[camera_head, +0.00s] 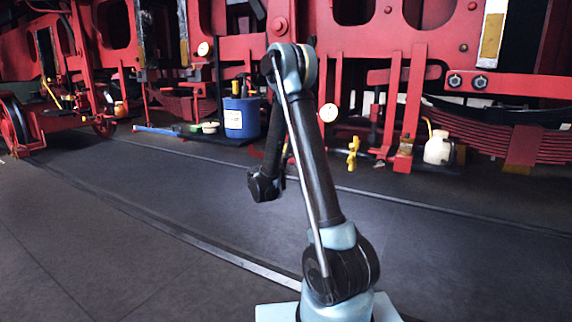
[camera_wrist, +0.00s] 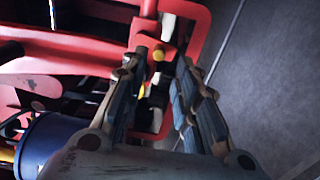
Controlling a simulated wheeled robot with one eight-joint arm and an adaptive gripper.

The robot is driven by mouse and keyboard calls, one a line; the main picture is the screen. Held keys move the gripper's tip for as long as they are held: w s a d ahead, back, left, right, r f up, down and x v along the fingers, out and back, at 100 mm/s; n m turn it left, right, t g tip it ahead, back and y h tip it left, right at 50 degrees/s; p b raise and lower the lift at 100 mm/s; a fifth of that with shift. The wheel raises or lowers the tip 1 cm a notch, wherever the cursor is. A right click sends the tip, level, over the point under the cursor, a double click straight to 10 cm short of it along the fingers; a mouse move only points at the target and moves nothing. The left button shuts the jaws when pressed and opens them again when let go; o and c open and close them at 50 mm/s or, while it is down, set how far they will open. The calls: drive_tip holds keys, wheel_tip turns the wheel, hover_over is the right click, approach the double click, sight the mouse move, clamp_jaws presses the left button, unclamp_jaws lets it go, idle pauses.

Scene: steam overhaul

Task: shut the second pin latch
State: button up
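In the wrist view, my gripper (camera_wrist: 160,62) has its two jointed fingers apart, with nothing held between them. Just ahead of the fingertips is a small red block with a yellow knob (camera_wrist: 158,55), which may be part of a pin latch. It sits on a red frame (camera_wrist: 200,22) with a dark opening. I cannot tell which latch it is, whether it is shut, or whether a finger touches it. The fingers partly cover the frame. In the head view my arm stands in front of the red machine, and the gripper's fingers cannot be made out.
A blue drum (camera_head: 242,118) stands by the machine and also shows in the wrist view (camera_wrist: 38,145). A white jug (camera_head: 438,148) and a yellow fitting (camera_head: 353,155) are at the right. Red beams (camera_head: 385,35) line the back. The dark floor (camera_head: 110,215) in front is clear.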

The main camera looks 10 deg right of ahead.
drive_tip(key=x, duration=0.7)
idle(0.3)
drive_tip(key=shift+c, duration=0.5)
drive_tip(key=shift+s, duration=0.1)
clamp_jaws()
